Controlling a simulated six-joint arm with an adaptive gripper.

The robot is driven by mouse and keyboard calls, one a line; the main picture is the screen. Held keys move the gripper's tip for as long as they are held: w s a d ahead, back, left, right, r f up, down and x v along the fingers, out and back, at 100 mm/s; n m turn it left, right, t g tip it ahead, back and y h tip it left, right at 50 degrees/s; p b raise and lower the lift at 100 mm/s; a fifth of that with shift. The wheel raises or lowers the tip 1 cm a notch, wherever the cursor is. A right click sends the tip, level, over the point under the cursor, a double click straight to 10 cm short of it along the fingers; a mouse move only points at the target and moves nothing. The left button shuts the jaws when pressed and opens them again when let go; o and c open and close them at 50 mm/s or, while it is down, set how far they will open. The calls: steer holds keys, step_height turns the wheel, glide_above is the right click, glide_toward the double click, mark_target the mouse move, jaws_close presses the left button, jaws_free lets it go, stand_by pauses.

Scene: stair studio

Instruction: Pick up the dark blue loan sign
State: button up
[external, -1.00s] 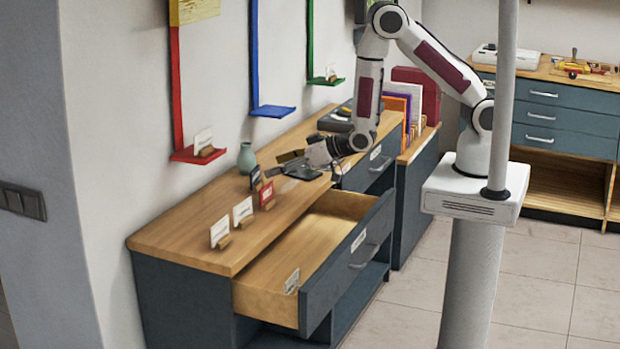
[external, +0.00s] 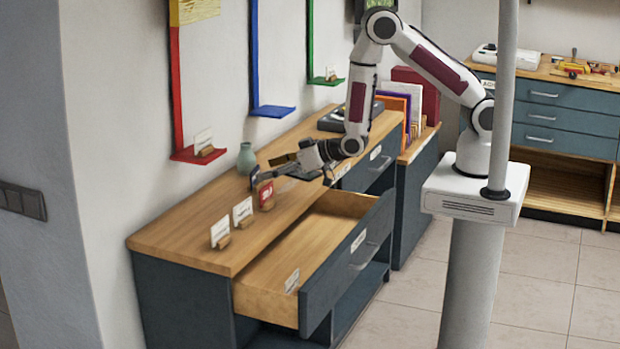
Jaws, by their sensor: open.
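The dark blue loan sign (external: 254,177) stands on the wooden counter top, behind the red sign, and only a small dark part of it shows. My gripper (external: 266,174) is open and low over the counter, its fingers reaching left to right beside the dark blue sign. I cannot tell whether the fingers touch it or surround it. My gripper and the red sign hide part of it.
The red sign (external: 266,195) and two white signs (external: 242,212) (external: 220,231) stand in a row towards the front. A green-grey vase (external: 246,158) stands behind. An open drawer (external: 312,250) juts out on the right. Wall shelves (external: 197,155) hang on the left.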

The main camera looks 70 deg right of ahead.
mark_target(255, 183)
stand_by(0.3)
steer(key=shift+x, duration=2.6)
steer(key=shift+d+f, duration=0.1)
steer(key=shift+d, duration=0.05)
steer(key=shift+c, duration=0.4)
steer(key=c, duration=1)
